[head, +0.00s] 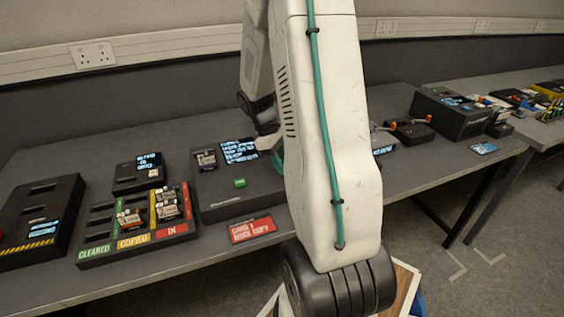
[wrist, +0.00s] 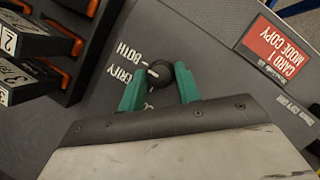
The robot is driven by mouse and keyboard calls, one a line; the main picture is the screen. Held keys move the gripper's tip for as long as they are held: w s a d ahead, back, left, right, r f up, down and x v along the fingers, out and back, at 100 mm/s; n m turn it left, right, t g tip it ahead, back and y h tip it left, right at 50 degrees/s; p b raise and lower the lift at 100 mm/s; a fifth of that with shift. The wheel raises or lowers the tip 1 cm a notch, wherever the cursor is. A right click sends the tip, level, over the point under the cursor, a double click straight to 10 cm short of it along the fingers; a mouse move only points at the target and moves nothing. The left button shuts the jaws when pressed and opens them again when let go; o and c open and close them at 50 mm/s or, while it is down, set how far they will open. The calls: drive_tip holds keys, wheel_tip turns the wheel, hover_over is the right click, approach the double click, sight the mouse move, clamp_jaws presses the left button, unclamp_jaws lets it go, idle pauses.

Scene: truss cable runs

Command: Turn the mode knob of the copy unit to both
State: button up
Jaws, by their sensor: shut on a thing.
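The copy unit (head: 216,205) is a dark box on the bench in the head view, with a lit screen and a green button. Its black mode knob (wrist: 160,74) shows in the wrist view, with a small white mark on its left side. White lettering beside it reads BOTH and VERIFY; a third label is partly hidden by a finger. My gripper (wrist: 160,79) has its green fingers on either side of the knob and is shut on it. My arm hides the knob in the head view.
A red card (wrist: 276,48) reads CARD 1 MODE COPY; it also lies before the unit in the head view (head: 252,229). A sorting tray (head: 139,246) with labelled lanes holds cartridges at left. More devices stand further right along the bench.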

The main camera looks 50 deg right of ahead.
sight(273, 168)
drive_tip(key=o, duration=1)
drive_tip(key=shift+c, duration=0.2)
drive_tip(key=v, duration=0.7)
drive_tip(key=shift+w+r, duration=0.2)
drive_tip(key=shift+r, duration=0.15)
